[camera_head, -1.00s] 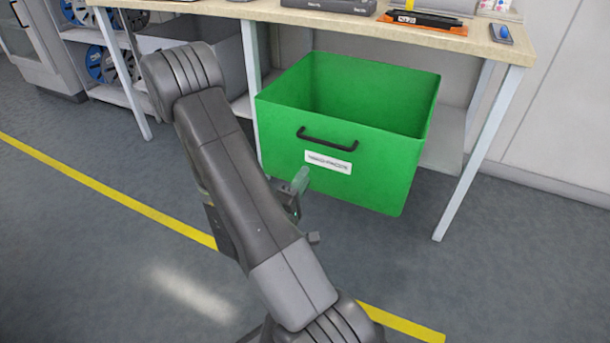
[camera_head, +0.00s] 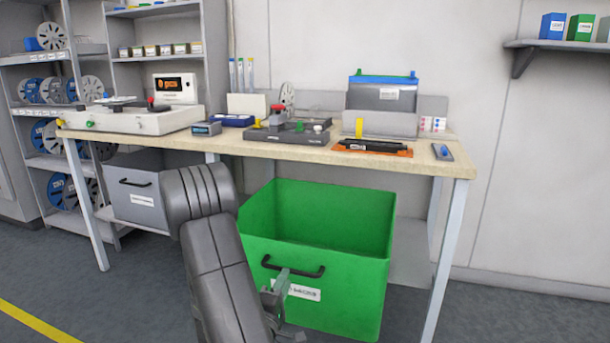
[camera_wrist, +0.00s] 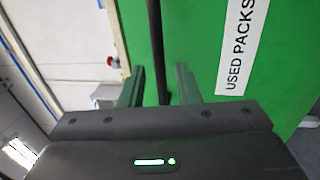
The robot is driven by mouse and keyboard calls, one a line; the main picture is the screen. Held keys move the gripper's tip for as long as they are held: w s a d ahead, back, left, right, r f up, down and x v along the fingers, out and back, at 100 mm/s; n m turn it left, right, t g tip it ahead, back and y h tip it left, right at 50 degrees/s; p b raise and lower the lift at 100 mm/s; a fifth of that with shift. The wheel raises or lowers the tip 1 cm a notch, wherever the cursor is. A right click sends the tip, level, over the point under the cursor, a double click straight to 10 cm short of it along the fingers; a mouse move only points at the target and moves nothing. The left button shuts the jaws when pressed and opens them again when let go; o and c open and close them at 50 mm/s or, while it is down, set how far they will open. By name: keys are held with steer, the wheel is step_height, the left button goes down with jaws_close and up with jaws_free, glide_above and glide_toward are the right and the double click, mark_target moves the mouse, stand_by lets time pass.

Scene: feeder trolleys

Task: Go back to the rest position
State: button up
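My gripper (camera_head: 282,282) is in front of the green bin's front wall, close to its black handle (camera_head: 318,272). In the wrist view my gripper (camera_wrist: 160,78) shows two fingers apart with nothing held between them. The dark handle bar (camera_wrist: 155,35) lies beyond them, in line with the gap. The green bin (camera_head: 345,285) sits under the workbench, its front towards me. Its white label (camera_wrist: 240,45) reads "USED PACKS". Part of the label is hidden behind my gripper in the head view.
The wooden workbench (camera_head: 230,147) stands above the bin and carries a white device (camera_head: 135,122), a black fixture and holders. A grey bin (camera_head: 140,203) is under its left side. Shelves with reels (camera_head: 62,190) stand left. Open floor with a yellow line (camera_head: 35,322) is at front left.

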steer(key=shift+x, duration=2.3)
steer(key=shift+d, duration=0.1)
